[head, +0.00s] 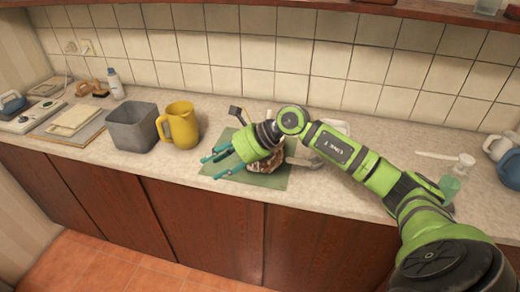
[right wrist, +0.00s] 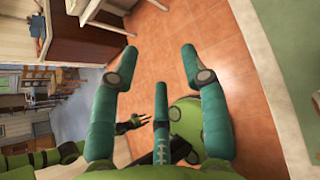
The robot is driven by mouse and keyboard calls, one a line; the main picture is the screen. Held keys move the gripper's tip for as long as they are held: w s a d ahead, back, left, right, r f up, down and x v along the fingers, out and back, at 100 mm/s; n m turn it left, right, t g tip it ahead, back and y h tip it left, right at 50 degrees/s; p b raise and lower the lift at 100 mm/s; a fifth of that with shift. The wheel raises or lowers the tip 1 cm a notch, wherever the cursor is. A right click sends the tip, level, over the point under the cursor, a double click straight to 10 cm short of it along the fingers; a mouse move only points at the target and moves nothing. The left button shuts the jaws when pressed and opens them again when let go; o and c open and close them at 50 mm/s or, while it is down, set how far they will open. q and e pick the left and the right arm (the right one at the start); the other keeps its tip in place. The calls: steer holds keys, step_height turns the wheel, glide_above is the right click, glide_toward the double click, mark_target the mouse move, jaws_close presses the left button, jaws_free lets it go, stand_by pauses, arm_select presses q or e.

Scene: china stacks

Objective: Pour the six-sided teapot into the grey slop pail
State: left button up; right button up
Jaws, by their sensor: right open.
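The grey slop pail (head: 130,128), a square tapered tub, stands upright on the counter left of the yellow jug. A brown and white patterned pot (head: 268,166), likely the six-sided teapot, stands on the green mat (head: 272,182). My right gripper and wrist hide most of it, so its sides cannot be counted. My right gripper (head: 212,166) is open, its teal fingers pointing left over the mat. In the right wrist view its fingers (right wrist: 160,57) are spread with nothing between them. Dark, small parts low in that view may be my left gripper; its state cannot be told.
A yellow jug (head: 181,126) stands between pail and mat. A white bottle (head: 115,84) and boards (head: 72,121) are at the left. A white spoon-like utensil (head: 452,158) and a blue pot (head: 510,168) are at the right. The tiled wall closes the back.

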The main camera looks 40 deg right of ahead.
steer(key=s+d+r+n+g+h, duration=0.15)
steer(key=d+h, duration=0.55)
steer(key=d, duration=0.8)
steer(key=p, duration=0.3)
glide_above(257, 168)
steer(key=s, duration=0.2)
step_height(257, 168, down, 7)
steer(key=shift+g, duration=0.35)
steer(key=x, duration=0.1)
steer(key=p+x, duration=0.1)
steer(key=x, duration=0.2)
steer(key=shift+w+d+f+p, duration=0.2)
steer(key=shift+w+d+p, duration=0.05)
steer(key=shift+d+p, duration=0.15)
steer(key=shift+f, duration=0.2)
jaws_close()
arm_select(q)
steer(key=r, duration=0.4)
steer(key=shift+s+a+r, duration=0.15)
steer(key=shift+s+r, duration=0.05)
steer(key=shift+r, duration=0.2)
arm_select(e)
steer(key=shift+w+r, duration=0.1)
steer(key=shift+r, duration=0.05)
